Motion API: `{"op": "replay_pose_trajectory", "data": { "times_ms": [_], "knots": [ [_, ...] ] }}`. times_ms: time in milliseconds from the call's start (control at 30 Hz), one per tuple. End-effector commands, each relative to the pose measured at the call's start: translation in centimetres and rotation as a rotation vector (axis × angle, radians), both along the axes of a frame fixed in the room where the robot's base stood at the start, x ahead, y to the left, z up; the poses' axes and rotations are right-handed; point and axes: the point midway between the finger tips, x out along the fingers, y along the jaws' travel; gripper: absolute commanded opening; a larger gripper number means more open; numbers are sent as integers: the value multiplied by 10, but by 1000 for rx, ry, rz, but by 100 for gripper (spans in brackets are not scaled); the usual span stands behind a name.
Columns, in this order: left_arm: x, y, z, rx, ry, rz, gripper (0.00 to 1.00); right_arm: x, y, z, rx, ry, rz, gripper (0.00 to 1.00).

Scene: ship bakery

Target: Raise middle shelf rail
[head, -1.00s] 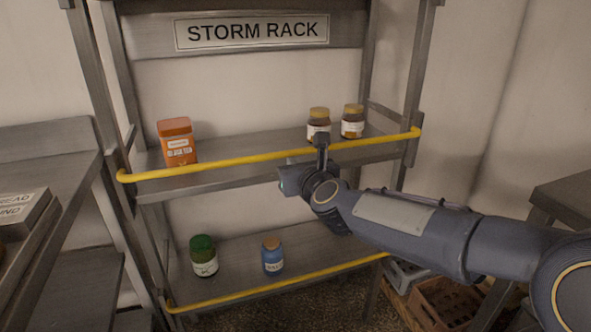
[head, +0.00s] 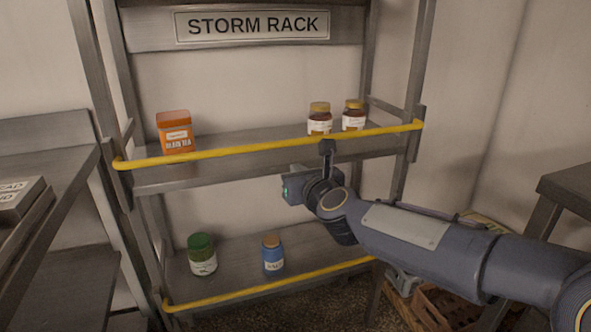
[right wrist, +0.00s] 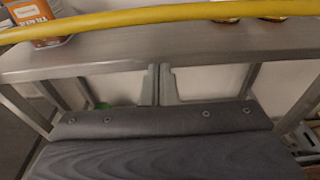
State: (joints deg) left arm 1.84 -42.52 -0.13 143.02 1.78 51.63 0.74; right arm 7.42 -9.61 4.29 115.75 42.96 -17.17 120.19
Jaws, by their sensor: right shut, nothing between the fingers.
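The yellow middle shelf rail (head: 250,148) runs across the front of the middle shelf (head: 225,176), its left end slightly lower in the picture than its right. In the right wrist view the rail (right wrist: 130,18) crosses the top. My right gripper (head: 327,148) is shut and empty, with its tip just under the rail, right of its middle. Whether it touches the rail I cannot tell. In the right wrist view its closed fingers (right wrist: 161,80) show below the rail, against the shelf front. My left gripper is not in view.
An orange tin (head: 174,132) and two brown jars (head: 319,116) stand behind the rail. Green (head: 202,256) and blue (head: 273,256) jars stand on the lower shelf behind another yellow rail (head: 262,285). Counters flank the rack; crates (head: 445,305) lie low right.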

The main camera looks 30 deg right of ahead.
Motion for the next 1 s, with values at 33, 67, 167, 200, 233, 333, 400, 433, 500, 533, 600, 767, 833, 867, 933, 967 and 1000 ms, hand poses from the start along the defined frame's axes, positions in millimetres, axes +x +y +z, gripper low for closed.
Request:
{"op": "replay_pose_trajectory", "data": {
  "times_ms": [33,67,167,200,233,333,400,433,500,533,600,767,833,867,933,967,1000],
  "knots": [
    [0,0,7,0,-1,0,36,-11,2,7,0,-2,0,0],
    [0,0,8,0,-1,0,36,-17,4,8,1,-2,0,0],
    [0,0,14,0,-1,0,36,-36,8,11,0,-2,0,0],
    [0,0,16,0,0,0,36,-43,10,11,1,-1,1,0],
    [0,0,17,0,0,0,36,-48,11,12,1,-1,0,0],
    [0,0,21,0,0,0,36,-61,14,13,0,1,1,0],
    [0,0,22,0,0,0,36,-67,16,13,0,1,1,0],
    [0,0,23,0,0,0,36,-69,16,12,0,1,1,0],
    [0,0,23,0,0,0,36,-72,17,12,0,1,1,0],
    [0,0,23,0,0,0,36,-72,17,12,1,2,1,0],
    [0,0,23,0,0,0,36,-73,17,12,1,2,1,0],
    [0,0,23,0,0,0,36,-73,17,11,1,2,1,0],
    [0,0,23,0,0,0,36,-73,17,11,1,2,1,0],
    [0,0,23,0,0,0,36,-73,17,11,1,2,1,0],
    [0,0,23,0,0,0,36,-73,17,11,1,2,1,0],
    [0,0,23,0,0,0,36,-72,17,11,1,2,1,0],
    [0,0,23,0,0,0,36,-72,17,11,1,2,1,0]
  ]
}}
